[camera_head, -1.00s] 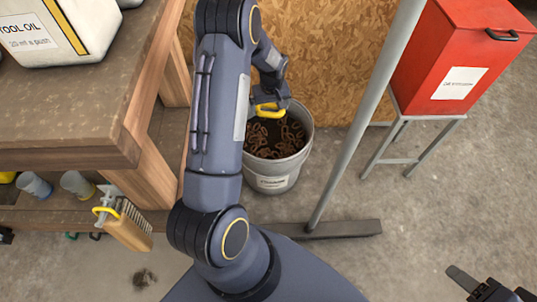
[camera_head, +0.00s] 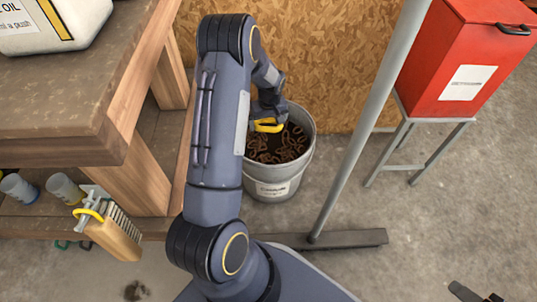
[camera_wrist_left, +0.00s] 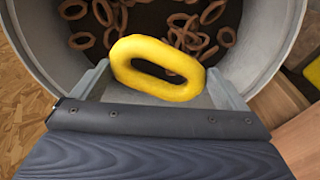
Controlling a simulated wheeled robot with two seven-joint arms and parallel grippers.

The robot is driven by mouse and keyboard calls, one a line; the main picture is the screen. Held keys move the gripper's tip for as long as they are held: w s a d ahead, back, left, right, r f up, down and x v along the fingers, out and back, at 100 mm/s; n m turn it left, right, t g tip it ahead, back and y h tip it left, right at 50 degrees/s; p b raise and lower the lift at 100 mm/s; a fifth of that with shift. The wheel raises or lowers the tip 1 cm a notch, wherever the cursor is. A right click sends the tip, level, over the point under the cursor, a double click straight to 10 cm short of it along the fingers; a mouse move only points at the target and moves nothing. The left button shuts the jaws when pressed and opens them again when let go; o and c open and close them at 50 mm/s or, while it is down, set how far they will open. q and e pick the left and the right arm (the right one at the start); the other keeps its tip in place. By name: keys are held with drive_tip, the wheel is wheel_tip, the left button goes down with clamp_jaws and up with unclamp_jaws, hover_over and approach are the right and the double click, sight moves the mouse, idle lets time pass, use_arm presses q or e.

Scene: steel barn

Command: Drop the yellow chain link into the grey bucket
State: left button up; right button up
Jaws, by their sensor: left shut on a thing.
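The yellow chain link (camera_head: 267,126) is an oval ring held by my left gripper (camera_head: 262,115). In the left wrist view the link (camera_wrist_left: 185,85) sits between the two fingers of the left gripper (camera_wrist_left: 165,88), which is shut on it. The grey bucket (camera_head: 275,188) stands on the floor, and the link appears over its opening. In the left wrist view the bucket's inner wall (camera_wrist_left: 262,45) surrounds the view of the link. Rusty brown chain links lie in the bucket. My right gripper (camera_head: 475,297) shows only partly at the bottom right edge; its jaws are unclear.
A wooden workbench (camera_head: 70,110) with a white oil can (camera_head: 85,20) is on the left. A grey pole (camera_head: 365,130) with a floor foot stands right of the bucket. A red box (camera_head: 460,60) sits on a metal stand. A chipboard panel (camera_head: 325,60) is behind.

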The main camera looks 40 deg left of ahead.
use_arm(q)
drive_tip(key=shift+r, duration=0.1)
drive_tip(key=o, duration=0.7)
drive_tip(key=r+p, duration=0.1)
drive_tip(key=r, duration=0.1)
drive_tip(key=r+p, duration=0.1)
drive_tip(key=r, duration=0.2)
drive_tip(key=r+p, duration=0.1)
drive_tip(key=r, duration=0.1)
drive_tip(key=shift+s+d+r, duration=0.25)
drive_tip(key=shift+d+r, duration=0.15)
